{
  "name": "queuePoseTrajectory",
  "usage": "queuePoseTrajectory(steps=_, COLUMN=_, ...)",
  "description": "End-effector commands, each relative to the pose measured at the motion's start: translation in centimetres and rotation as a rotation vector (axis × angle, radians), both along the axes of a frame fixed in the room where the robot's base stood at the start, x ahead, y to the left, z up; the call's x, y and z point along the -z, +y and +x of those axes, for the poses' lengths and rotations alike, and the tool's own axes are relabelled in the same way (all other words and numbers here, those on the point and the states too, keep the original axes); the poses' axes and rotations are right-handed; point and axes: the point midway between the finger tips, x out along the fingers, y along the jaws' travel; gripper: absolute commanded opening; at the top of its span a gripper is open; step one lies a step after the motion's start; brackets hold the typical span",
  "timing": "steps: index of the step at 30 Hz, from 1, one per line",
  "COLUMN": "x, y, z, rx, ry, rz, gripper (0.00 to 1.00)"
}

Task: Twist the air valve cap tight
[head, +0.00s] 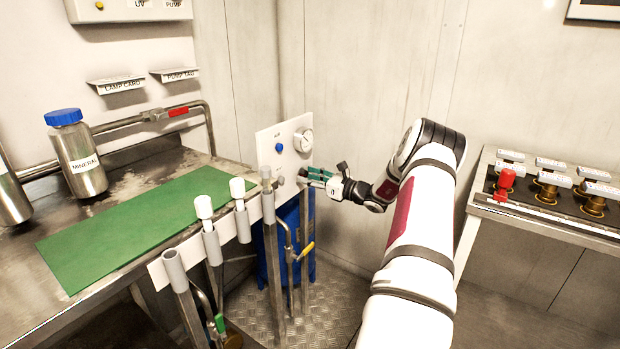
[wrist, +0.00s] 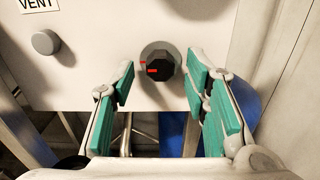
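The air valve cap looks to be the black faceted knob (wrist: 163,66) on a round grey base on the white panel (wrist: 95,85). A red mark on the knob sits slightly lower than a red mark on the base, so the two are not in line. My gripper (wrist: 159,78) is open, with its green-padded fingers left and right of the knob and gaps on both sides. In the head view my gripper (head: 318,178) is at the lower right of the panel (head: 268,140), and the knob cannot be made out there.
A grey knob (wrist: 45,42) under a VENT label (wrist: 38,5) is left of the black knob. The panel also carries a gauge (head: 303,140) and a blue knob (head: 279,147). Upright pipes with white caps (head: 203,206) stand left, beside a bench with a green mat (head: 130,230).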

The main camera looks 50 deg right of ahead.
Motion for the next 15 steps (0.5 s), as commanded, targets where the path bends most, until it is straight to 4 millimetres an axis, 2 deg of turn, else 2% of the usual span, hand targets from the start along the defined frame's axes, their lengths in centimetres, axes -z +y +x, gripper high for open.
queuePoseTrajectory(steps=8, x=-0.1, y=-0.1, z=-0.4, rx=0.001, ry=-0.001, rz=-0.002, gripper=0.42)
queuePoseTrajectory(steps=11, x=-0.1, y=-0.2, z=-1.4, rx=0.003, ry=-0.001, rz=-0.002, gripper=0.42)
queuePoseTrajectory(steps=15, x=-0.1, y=-0.5, z=-4.0, rx=0.004, ry=0.0, rz=-0.001, gripper=0.42)
